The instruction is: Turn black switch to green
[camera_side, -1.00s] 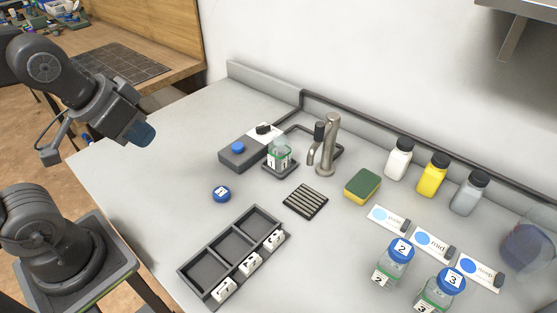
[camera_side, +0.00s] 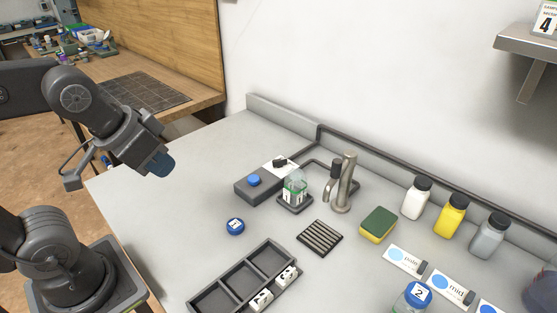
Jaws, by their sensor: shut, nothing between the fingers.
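The black switch (camera_side: 280,162) sits on the white plate at the back end of a dark grey box (camera_side: 258,190). A blue button (camera_side: 254,180) is on the nearer part of the same box. Which way the switch points, and any green mark for it, is too small to tell. My gripper (camera_side: 161,165) is shut and empty, held above the left part of the counter, left of the box and well apart from it.
A jar (camera_side: 295,188) stands on a small base beside the box, with a metal tap (camera_side: 345,182) to its right. A blue lid (camera_side: 235,226) lies in front. A drain grate (camera_side: 320,237), sponge (camera_side: 378,224), bottles (camera_side: 417,197) and compartment tray (camera_side: 222,284) lie around. The counter's left part is clear.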

